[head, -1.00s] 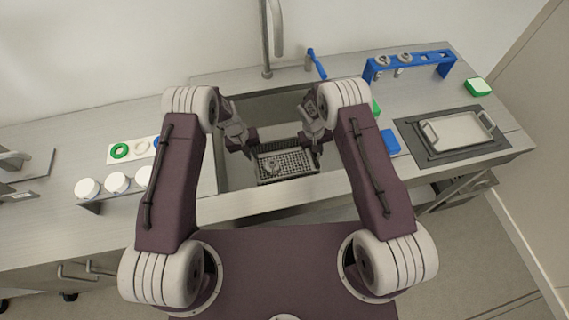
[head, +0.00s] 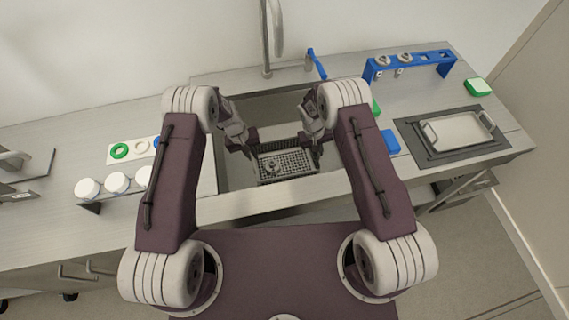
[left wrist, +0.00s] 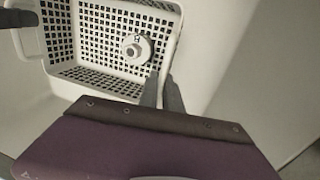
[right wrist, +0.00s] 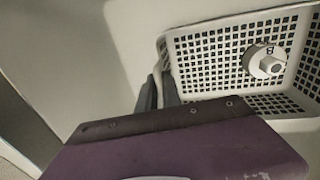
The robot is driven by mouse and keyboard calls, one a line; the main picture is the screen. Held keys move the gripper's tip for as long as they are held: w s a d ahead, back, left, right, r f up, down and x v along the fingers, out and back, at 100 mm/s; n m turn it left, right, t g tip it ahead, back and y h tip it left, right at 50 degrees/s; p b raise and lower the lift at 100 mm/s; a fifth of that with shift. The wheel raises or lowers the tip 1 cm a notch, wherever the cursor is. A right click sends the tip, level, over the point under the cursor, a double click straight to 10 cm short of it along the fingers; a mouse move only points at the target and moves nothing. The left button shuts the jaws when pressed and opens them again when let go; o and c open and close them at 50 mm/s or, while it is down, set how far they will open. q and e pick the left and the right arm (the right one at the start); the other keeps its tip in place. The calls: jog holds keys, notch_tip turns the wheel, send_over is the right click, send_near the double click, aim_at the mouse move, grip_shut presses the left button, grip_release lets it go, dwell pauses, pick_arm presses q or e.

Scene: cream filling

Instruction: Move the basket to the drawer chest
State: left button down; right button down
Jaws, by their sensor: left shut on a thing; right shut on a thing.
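The basket (head: 287,165) is a light perforated tray down in the sink (head: 228,175), between my two grippers. A small round metal part with a knob (left wrist: 137,48) lies inside it, and this part also shows in the right wrist view (right wrist: 265,62). My left gripper (head: 252,152) is shut on the basket's left side; its fingers show at the rim in the left wrist view (left wrist: 162,92). My right gripper (head: 316,150) is shut on the right side, with its fingers at the rim in the right wrist view (right wrist: 160,92). The drawer chest cannot be made out.
A tall faucet (head: 266,40) stands behind the sink. A blue rack (head: 410,64), a green block (head: 477,87), a blue sponge-like block (head: 390,141) and a metal tray (head: 458,131) are to the right. White-lidded jars (head: 117,182) stand in a rack at left.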

pick_arm(q)
jog(key=shift+w+r, duration=0.1)
pick_arm(e)
jog(key=shift+w+r, duration=0.1)
